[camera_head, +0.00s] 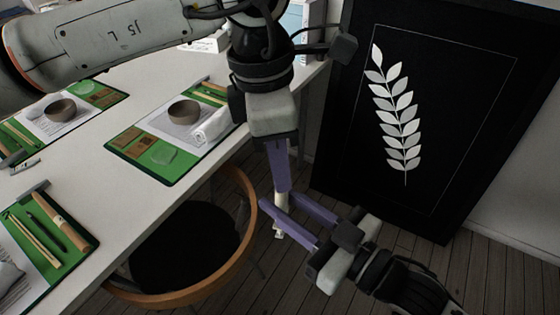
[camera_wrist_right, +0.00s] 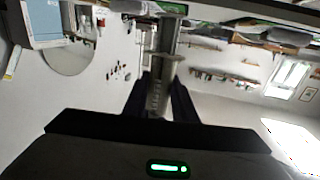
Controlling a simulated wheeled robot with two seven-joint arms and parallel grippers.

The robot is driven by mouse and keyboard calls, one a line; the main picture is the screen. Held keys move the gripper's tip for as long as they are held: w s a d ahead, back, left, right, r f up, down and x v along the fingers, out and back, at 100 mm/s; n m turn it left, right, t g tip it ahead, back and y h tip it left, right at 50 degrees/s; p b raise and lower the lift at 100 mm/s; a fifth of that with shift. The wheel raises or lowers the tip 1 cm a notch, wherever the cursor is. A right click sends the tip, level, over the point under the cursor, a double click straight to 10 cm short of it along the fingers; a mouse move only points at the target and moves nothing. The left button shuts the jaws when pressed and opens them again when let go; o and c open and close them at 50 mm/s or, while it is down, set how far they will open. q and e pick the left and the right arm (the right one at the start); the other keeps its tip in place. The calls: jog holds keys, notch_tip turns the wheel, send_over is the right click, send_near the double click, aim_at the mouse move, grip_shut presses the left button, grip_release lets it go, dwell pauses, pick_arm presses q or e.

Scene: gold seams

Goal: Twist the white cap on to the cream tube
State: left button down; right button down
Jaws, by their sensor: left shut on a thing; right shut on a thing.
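The cream tube (camera_head: 281,204) is held in the air over the floor, between my two grippers. In the right wrist view the tube (camera_wrist_right: 160,72) looks grey, with faint lettering, and runs up from between the dark fingers. My right gripper (camera_head: 282,214) comes in from the lower right and is shut on the tube. My left gripper (camera_head: 282,188) points down from above and is shut at the tube's upper end. The white cap cannot be made out there; the left fingers hide it. I cannot tell how the cap sits on the tube.
A white table (camera_head: 95,205) with green mats (camera_head: 122,143), bowls (camera_head: 185,111) and tools lies to the left. A round-backed chair (camera_head: 247,235) stands just left of the grippers. A black panel with a white leaf (camera_head: 450,120) stands behind, right. Wooden floor lies below.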

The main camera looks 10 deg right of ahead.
pick_arm(q)
jog(key=m, duration=0.4)
jog(key=shift+g, duration=0.3)
jog(key=m, duration=0.4)
jog(key=shift+w, duration=0.1)
jog(key=m, duration=0.4)
jog(key=shift+d+y, duration=0.1)
jog(key=shift+y, duration=0.3)
jog(key=m, duration=0.5)
jog(key=shift+g+y, duration=0.3)
jog(key=shift+g, duration=0.1)
jog(key=c, duration=1.7)
grip_release()
jog(key=shift+r, duration=2.25)
